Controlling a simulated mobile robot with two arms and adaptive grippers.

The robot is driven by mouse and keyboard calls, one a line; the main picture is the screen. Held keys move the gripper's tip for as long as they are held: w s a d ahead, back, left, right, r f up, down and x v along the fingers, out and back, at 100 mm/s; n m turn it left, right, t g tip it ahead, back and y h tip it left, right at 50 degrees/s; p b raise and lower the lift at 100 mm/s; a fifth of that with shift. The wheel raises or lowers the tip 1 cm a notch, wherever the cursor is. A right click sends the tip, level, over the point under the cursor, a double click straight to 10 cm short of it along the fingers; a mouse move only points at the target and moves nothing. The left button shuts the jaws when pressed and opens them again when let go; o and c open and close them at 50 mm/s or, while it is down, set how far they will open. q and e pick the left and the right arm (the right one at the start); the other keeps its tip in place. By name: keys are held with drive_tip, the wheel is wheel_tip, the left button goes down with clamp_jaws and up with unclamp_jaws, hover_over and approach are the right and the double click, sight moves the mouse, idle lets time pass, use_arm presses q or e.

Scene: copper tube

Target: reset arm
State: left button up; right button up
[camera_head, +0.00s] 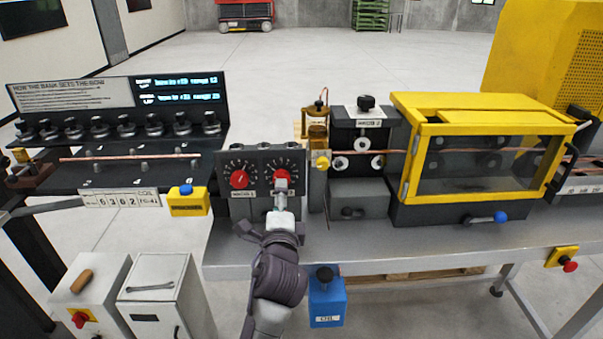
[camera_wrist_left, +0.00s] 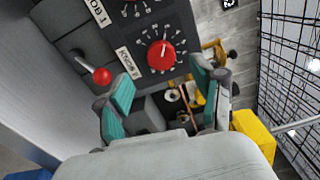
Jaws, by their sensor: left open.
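My left arm comes up from the bottom middle of the head view, and its left gripper (camera_head: 281,188) is in front of the right red dial (camera_head: 282,177) on the dark control box (camera_head: 237,205). In the left wrist view the teal fingers of the left gripper (camera_wrist_left: 166,98) are spread apart with nothing between them. The red dial (camera_wrist_left: 160,55) shows just beyond the fingers there, apart from them. The left red dial (camera_head: 239,179) stands uncovered. My right gripper is not in view.
A grey bench (camera_head: 240,256) carries a yellow-framed machine (camera_head: 480,104) with a thin copper tube (camera_head: 375,153) running in from its left. A yellow button box (camera_head: 187,200) stands left of the control box. A blue box (camera_head: 326,302) hangs below the bench edge. A red ball lever (camera_wrist_left: 102,76) is near the fingers.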

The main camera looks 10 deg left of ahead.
use_arm(q)
drive_tip(key=s+a+f+n+g+h, duration=0.1)
drive_tip(key=s+a+f+n+g, duration=0.2)
drive_tip(key=s+f, duration=0.4)
drive_tip(key=s+a+f+n+g, duration=0.1)
drive_tip(key=s+f+n+g, duration=0.3)
drive_tip(key=f, duration=0.4)
drive_tip(key=s+d+f+n+g+h, duration=0.15)
drive_tip(key=s+f+n+g, duration=0.3)
drive_tip(key=s, duration=0.75)
drive_tip(key=s+f+n+g+h, duration=0.3)
drive_tip(key=s+f, duration=0.2)
drive_tip(key=s, duration=0.7)
wheel_tip(320, 180, down, 28)
drive_tip(key=s+b, duration=0.2)
drive_tip(key=s+a+f+g, duration=0.2)
drive_tip(key=s+a+f, duration=0.1)
drive_tip(key=s+f, duration=1.3)
drive_tip(key=shift+f+m+b, duration=0.15)
drive_tip(key=shift+m+b, duration=0.25)
drive_tip(key=shift+m, duration=0.05)
